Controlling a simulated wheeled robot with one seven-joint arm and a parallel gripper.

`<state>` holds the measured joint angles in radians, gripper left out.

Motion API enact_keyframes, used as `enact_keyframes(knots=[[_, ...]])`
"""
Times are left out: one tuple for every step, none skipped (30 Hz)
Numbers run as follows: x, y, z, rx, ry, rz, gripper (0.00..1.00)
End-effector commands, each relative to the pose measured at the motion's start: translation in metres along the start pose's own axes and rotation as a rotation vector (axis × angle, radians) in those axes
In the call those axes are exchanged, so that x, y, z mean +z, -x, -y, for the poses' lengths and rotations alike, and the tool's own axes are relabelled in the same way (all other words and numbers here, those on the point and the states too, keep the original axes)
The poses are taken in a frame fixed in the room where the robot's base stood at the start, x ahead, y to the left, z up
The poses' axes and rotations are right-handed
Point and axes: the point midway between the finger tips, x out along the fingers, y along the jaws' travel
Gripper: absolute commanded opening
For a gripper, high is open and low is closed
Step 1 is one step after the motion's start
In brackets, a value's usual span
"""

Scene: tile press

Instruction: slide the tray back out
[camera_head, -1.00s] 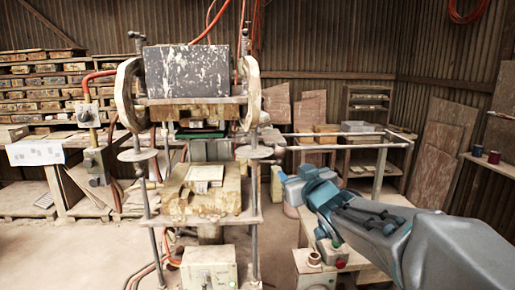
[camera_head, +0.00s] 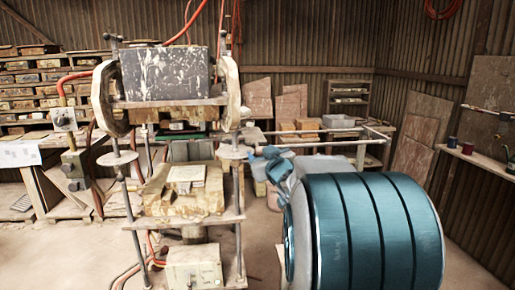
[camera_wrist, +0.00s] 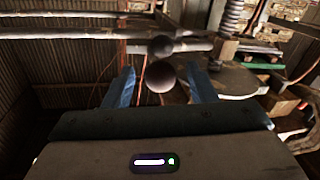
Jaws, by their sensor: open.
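The press bed (camera_head: 160,207) carries a stained, blocky wooden piece with a pale square slab (camera_head: 187,173) on top, below the raised press head (camera_head: 178,75). I cannot tell which part of this is the tray. My gripper (camera_wrist: 160,70) is open, its two blue fingers spread. I cannot tell whether the fingers touch either. In the head view my large teal arm link hides part of the area right of the press.
Press posts and round collars (camera_head: 236,152) stand close to my gripper. A control box (camera_head: 194,268) sits below the bed. A metal rail frame (camera_head: 345,142) and shelves stand behind to the right. Tile racks (camera_head: 30,90) line the left wall.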

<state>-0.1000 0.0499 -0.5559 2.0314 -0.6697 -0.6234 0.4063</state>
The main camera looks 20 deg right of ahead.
Motion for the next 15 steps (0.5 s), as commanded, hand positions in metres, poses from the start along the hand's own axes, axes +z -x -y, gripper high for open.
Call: enact_keyframes(knots=[[-0.001, -0.007, 0.001, -0.002, 0.002, 0.002, 0.52], [-0.001, -0.011, 0.001, -0.002, 0.002, 0.001, 0.52], [-0.001, -0.015, 0.001, -0.002, 0.001, 0.001, 0.52], [-0.001, -0.018, 0.001, -0.002, 0.001, 0.002, 0.52], [-0.001, -0.021, 0.0, -0.001, 0.001, 0.001, 0.52], [-0.001, -0.024, 0.0, -0.001, 0.001, 0.001, 0.52], [-0.001, -0.026, 0.001, -0.001, 0.001, 0.001, 0.52], [0.0, -0.028, 0.001, -0.001, 0.001, 0.001, 0.52], [0.0, -0.03, 0.0, -0.001, 0.0, 0.001, 0.52], [-0.001, -0.031, 0.0, -0.001, 0.0, 0.0, 0.52], [0.0, -0.032, 0.0, -0.001, 0.0, 0.0, 0.52], [0.0, -0.033, 0.0, -0.001, 0.0, 0.0, 0.52], [0.0, -0.034, 0.001, -0.001, 0.0, 0.0, 0.52], [0.0, -0.034, 0.001, -0.001, 0.0, 0.0, 0.52], [0.0, -0.034, 0.001, -0.001, 0.0, 0.0, 0.52]])
